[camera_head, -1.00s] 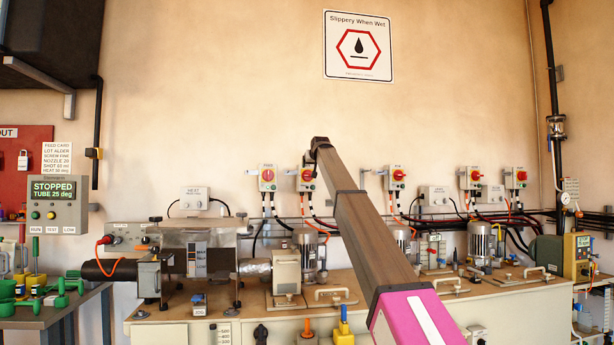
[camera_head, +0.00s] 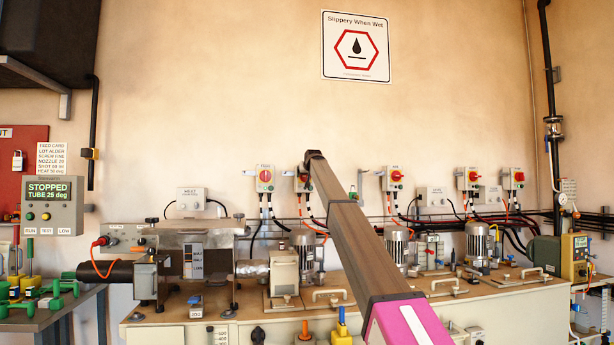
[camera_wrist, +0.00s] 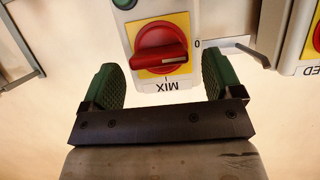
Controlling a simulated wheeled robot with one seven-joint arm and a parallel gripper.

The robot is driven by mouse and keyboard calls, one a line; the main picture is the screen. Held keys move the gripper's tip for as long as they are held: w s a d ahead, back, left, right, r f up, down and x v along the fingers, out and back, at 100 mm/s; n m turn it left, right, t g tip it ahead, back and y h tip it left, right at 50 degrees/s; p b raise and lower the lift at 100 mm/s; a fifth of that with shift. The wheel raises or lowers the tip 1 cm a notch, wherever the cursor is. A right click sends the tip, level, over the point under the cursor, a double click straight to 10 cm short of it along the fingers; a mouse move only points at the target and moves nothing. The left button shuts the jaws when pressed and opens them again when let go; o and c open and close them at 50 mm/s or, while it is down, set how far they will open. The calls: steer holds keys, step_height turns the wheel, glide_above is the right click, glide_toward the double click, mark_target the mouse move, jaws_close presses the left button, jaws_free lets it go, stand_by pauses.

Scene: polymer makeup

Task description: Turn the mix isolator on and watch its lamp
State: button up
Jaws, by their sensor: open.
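The mix isolator (camera_wrist: 160,48) shows upside down in the wrist view: a red rotary knob on a yellow plate marked MIX, on a grey box. The knob's handle lies level in the picture, its end toward the 0 mark at the right. A green round part (camera_wrist: 124,3), perhaps its lamp, is cut off at the top edge; I cannot tell whether it is lit. My gripper (camera_wrist: 161,80) is open, its green-padded fingers apart below and to either side of the knob. In the head view the isolator (camera_head: 303,184) is partly hidden by my arm, and the gripper cannot be made out.
The feed isolator (camera_head: 264,178) is close on the left in the head view; its edge (camera_wrist: 312,40) shows at the right of the wrist view. More red-knobbed isolators (camera_head: 395,178) line the wall. Motors and machinery (camera_head: 302,245) stand on the bench below.

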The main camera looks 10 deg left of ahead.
steer(key=c, duration=0.9)
steer(key=shift+w+d+f+m+t+y, duration=0.2)
steer(key=shift+m+y, duration=1.05)
steer(key=shift+m, duration=1)
steer(key=shift+s+d+f+m+t+y, duration=0.15)
steer(key=shift+d+f+m+y, duration=0.15)
steer(key=shift+m+y, duration=1.45)
steer(key=shift+w+d+f+m+t+y, duration=0.2)
steer(key=shift+m+y, duration=0.6)
steer(key=shift+m, duration=1.9)
steer(key=shift+a, duration=0.1)
